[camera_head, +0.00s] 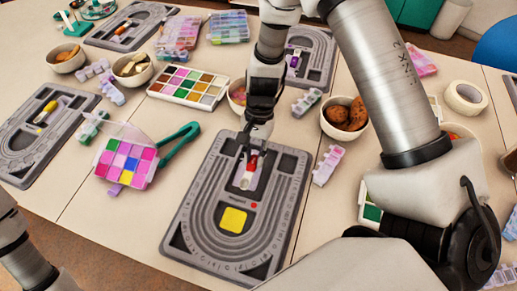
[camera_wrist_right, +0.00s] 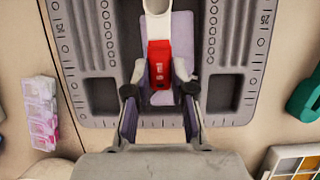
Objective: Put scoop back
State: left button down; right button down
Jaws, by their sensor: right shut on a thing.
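The scoop, with a red handle (camera_wrist_right: 160,66) and a pale end, is over the middle slot of the near grey bead board (camera_head: 190,200). My right gripper (camera_head: 248,152) is shut on the red handle, at the far end of that board. In the right wrist view its fingertips (camera_wrist_right: 160,92) are either side of the handle, and the scoop's pale end (camera_wrist_right: 157,6) is cut off by the top edge. I cannot tell whether the scoop touches the board. At the lower left a piece of my left arm shows, but its gripper is out of frame.
A yellow square (camera_head: 233,220) lies on the near board. A bead box (camera_head: 126,163) with an open lid and a green-handled tool (camera_head: 178,138) are to its left. A pill-style box (camera_head: 327,165) and a bowl of brown pieces (camera_head: 331,131) are to its right.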

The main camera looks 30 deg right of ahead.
jog(key=shift+b+x, duration=0.3)
jog(key=shift+x, duration=0.5)
jog(key=shift+w+d+r, duration=0.1)
jog(key=shift+w, duration=0.05)
jog(key=shift+w+d, duration=0.15)
jog(key=shift+f, duration=0.55)
jog(key=c, duration=1)
grip_release()
jog(key=shift+r, duration=0.35)
jog(key=p+v, duration=0.1)
jog(key=v, duration=1.1)
jog(key=shift+r, duration=0.25)
